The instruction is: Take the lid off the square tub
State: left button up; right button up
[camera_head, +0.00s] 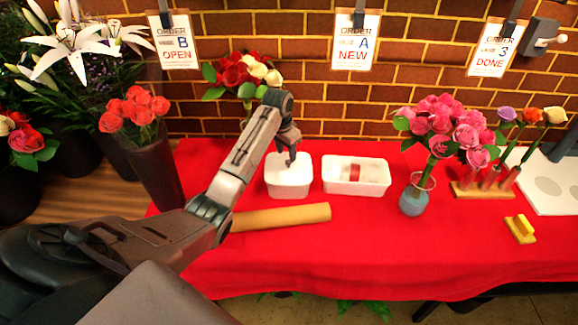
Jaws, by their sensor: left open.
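The square tub (288,188) is white and stands on the red table, left of the middle. Its top looks white and pale; I cannot clearly tell the lid from the tub's body. My left gripper (287,156) points down over the top of the tub, with its fingers open. It hides part of the tub's back edge and top. I cannot tell whether the fingertips touch the lid. My right gripper is not in view.
A white rectangular tray (357,187) with a red item stands right of the tub. A brown paper roll (282,217) lies in front.

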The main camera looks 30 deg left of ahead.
aim_at(288, 161)
pick_arm(q)
jog(key=f, duration=0.1)
jog(key=f+p, duration=0.1)
jog(key=f, duration=0.1)
jog(key=shift+w+d+f, duration=0.15)
jog(key=shift+d+f, duration=0.05)
jog(key=shift+f, duration=0.35)
jog(key=shift+w+f, duration=0.1)
jog(key=shift+f, duration=0.05)
jog(key=c, duration=0.3)
grip_shut()
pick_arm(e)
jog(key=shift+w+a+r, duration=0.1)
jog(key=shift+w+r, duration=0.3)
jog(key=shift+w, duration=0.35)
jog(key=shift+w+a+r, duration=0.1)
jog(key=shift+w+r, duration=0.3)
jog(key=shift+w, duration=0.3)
